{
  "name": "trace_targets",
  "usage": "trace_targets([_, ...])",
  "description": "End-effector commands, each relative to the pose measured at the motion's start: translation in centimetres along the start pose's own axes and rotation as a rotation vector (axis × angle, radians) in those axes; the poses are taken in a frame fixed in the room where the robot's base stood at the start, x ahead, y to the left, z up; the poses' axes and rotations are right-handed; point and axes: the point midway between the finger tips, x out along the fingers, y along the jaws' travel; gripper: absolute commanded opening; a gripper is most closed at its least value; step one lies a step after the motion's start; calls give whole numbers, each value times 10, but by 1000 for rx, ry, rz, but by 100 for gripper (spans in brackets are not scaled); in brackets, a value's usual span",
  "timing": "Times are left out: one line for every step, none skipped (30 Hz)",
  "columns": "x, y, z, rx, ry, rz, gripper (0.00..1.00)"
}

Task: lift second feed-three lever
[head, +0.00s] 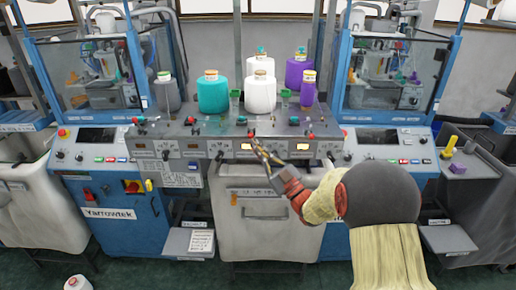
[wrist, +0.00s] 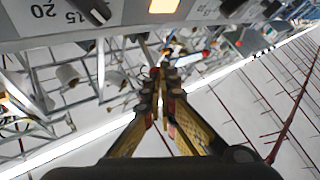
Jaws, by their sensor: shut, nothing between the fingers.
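The feeder console (head: 190,132) runs across the middle of the head view, with small coloured knobs along its top and black dials and lit amber windows on its front. I cannot tell which part is the second feed-three lever; feed labels are too small to read. My gripper (head: 254,140) is shut and empty, its tips in front of the console's middle, near a lit window. In the wrist view, my gripper (wrist: 163,72) points below the panel's lower edge, with a black dial (wrist: 95,10) marked 15 and 20 and an amber window (wrist: 163,5) above it.
Teal (head: 212,94), white (head: 260,94) and purple (head: 299,74) yarn cones stand on top of the console. Blue knitting machines (head: 112,200) flank it. A pale bin (head: 265,225) stands below. A white cone (head: 77,284) is on the floor at the lower left.

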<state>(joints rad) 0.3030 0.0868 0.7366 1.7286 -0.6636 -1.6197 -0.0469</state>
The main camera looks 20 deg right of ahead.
Motion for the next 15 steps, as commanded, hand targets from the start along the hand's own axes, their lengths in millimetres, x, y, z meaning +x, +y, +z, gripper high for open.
trace_targets([0, 0, -1, 1, -2, 0, 0])
trace_targets([0, 0, -1, 2, -3, 0, 0])
trace_targets([1, 1, -2, 5, -7, 0, 0])
trace_targets([1, 1, -3, 8, -10, 0, 0])
trace_targets([2, 2, -4, 12, -15, 0, 0])
trace_targets([2, 2, -5, 19, -24, 0, 0])
trace_targets([3, 2, -6, 25, -31, 0, 0])
trace_targets([3, 2, -6, 29, -36, 0, 0])
trace_targets([3, 2, -6, 32, -41, 0, 0])
trace_targets([3, 2, -6, 34, -43, 0, 0])
trace_targets([3, 2, -6, 36, -46, 0, 0])
trace_targets([3, 3, -6, 40, -50, 0, 0])
trace_targets([3, 3, -6, 42, -54, 0, 0])
trace_targets([4, 3, -6, 45, -57, 0, 0])
trace_targets([4, 3, -7, 49, -62, 0, 0])
